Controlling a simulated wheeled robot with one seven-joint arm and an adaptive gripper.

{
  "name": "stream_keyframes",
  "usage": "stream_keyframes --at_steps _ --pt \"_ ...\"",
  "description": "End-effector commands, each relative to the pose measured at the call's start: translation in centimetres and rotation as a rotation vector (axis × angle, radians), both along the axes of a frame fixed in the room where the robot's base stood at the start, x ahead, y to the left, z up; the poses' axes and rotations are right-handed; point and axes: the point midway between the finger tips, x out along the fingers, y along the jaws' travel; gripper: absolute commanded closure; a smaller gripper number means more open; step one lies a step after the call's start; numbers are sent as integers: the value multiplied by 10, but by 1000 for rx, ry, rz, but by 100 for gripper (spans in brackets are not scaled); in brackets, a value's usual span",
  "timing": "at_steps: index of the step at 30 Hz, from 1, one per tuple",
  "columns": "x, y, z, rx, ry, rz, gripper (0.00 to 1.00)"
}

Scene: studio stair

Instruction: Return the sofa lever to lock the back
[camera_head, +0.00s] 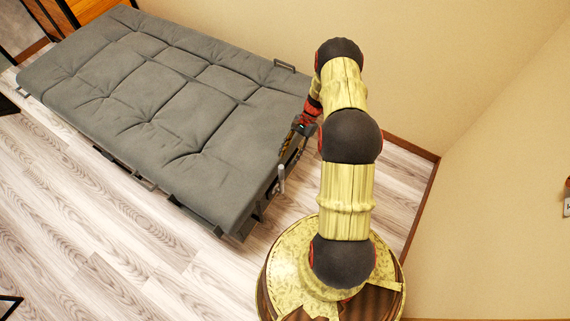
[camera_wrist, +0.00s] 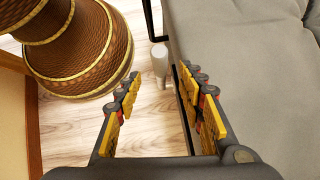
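The grey sofa (camera_head: 150,90) lies flat with its back folded down, and its cushion (camera_wrist: 240,50) fills the right of the wrist view. A small pale lever (camera_head: 281,179) sticks up at the sofa's near right end, beside the frame. The lever (camera_wrist: 159,60) also shows in the wrist view, ahead of and between my fingers but apart from them. My gripper (camera_head: 296,132) is at the sofa's right end, partly hidden by my arm. In the wrist view my gripper (camera_wrist: 160,95) is open, its yellow and black fingers apart with only floor between them.
Dark metal frame parts (camera_head: 150,182) run along the sofa's front edge. A beige wall (camera_head: 450,60) stands close behind and to the right. The wooden floor (camera_head: 80,230) in front of the sofa is clear.

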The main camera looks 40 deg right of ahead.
Motion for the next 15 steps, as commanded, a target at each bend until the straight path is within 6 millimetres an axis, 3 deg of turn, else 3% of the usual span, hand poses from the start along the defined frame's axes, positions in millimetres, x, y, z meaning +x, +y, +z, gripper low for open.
stream_keyframes --at_steps 6,15 --pt "3 -15 19 0 -1 1 61" --pt "3 -18 23 0 1 1 61"
